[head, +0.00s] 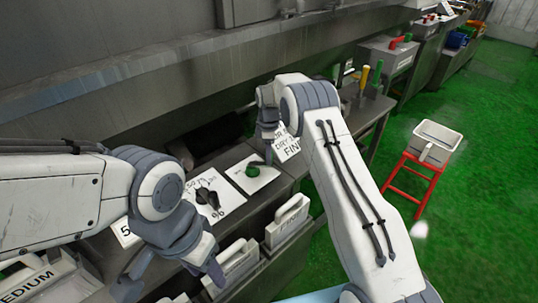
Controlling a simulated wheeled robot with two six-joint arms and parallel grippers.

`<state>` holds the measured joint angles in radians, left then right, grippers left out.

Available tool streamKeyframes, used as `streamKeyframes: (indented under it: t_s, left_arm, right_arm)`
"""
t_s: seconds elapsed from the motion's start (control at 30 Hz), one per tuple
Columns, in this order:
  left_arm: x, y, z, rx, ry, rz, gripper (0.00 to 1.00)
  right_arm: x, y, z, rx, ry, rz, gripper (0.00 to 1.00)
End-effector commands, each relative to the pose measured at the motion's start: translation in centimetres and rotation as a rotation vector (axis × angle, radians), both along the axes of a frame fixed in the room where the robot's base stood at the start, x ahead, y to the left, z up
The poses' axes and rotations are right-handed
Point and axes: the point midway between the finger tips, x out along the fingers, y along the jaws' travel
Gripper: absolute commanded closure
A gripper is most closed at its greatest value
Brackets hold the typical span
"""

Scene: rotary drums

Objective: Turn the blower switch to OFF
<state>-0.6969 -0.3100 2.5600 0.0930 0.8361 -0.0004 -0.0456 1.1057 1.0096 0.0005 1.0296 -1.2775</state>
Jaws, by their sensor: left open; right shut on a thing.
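A green knob (252,171) sits on a white label plate (241,182) on the sloped grey counter; the print on this plate is too small to read. My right gripper (267,158) comes down at the knob's far right side and is shut on it, partly hiding the contact. To the left, a black pointer knob (207,197) sits on another white plate (222,212) marked with numbers and a % sign. My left gripper (172,278) is open and empty, low over the front of the counter, apart from both knobs.
White bins (287,220) hang along the counter's front, one marked FINE. A plate reading DRY and FINE (287,146) and yellow and green levers (370,78) lie farther along. A red stool (413,180) holding a white bin (437,141) stands on the open green floor.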

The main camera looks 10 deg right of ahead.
Motion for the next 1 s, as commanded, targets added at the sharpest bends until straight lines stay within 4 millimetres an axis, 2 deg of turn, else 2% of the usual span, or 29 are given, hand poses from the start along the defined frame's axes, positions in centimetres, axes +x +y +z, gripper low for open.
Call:
streamKeyframes:
  t_s: [0.07, 0.1, 0.17, 0.57, 0.67, 1.0]
  left_arm:
    - [0.0, 0.0, 0.0, 0.000, 0.000, 0.000, 0.50]
    - [0.0, 0.0, 0.0, 0.000, 0.000, 0.000, 0.50]
    - [0.0, 0.0, 0.0, 0.000, 0.000, 0.000, 0.50]
    - [0.0, 0.0, -0.2, 0.000, 0.000, 0.000, 0.50]
    - [0.0, 0.0, -0.6, 0.000, 0.000, 0.000, 0.50]
    - [0.0, 0.0, -1.7, 0.000, 0.000, 0.000, 0.50]
  right_arm:
    - [0.3, 0.0, 0.3, 0.000, -0.011, 0.001, 1.00]
    - [0.3, 0.0, 0.3, 0.000, -0.012, 0.001, 0.59]
    - [0.3, -0.1, 0.3, 0.000, -0.010, 0.001, 0.37]
    - [0.2, 0.0, 0.6, 0.000, -0.007, 0.000, 0.37]
    - [0.3, 0.0, 1.9, 0.000, -0.009, 0.000, 0.37]
    - [0.3, 0.0, 8.4, 0.000, -0.011, 0.000, 0.37]
